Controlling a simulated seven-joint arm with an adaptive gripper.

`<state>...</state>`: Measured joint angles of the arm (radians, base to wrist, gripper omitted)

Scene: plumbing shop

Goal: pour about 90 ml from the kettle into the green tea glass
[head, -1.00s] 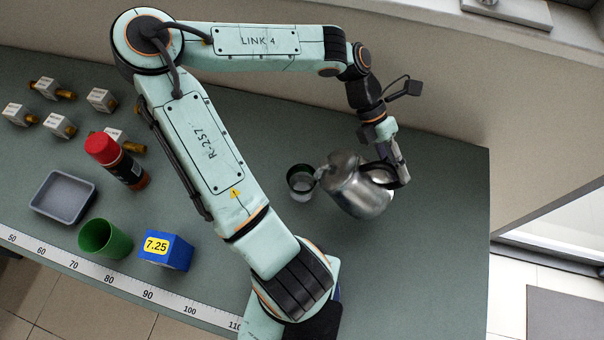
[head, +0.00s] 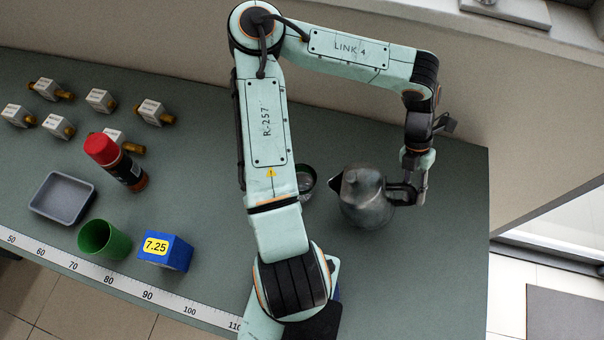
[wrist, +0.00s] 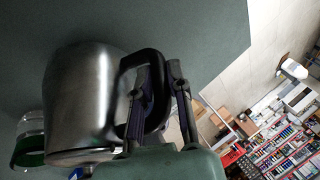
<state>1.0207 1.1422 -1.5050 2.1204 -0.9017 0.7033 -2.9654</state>
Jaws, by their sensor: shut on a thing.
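The steel kettle (head: 364,198) stands about upright right of the glass, its dark spout pointing left toward the glass. It also shows in the wrist view (wrist: 82,98). My gripper (head: 408,190) is shut on the kettle's black handle; its fingers (wrist: 157,105) straddle the handle in the wrist view. I cannot tell whether the kettle's base touches the bench. The clear glass with a green band (wrist: 30,140) stands beside the kettle. In the head view my arm partly covers this glass (head: 307,178). Its liquid level is not clear.
A green cup (head: 105,240), a blue box marked 7.25 (head: 166,251), a grey tray (head: 63,197) and a red-capped bottle (head: 122,165) stand at the left. Several brass-ended fittings (head: 101,99) lie behind them. The bench (head: 445,240) is clear right of the kettle.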

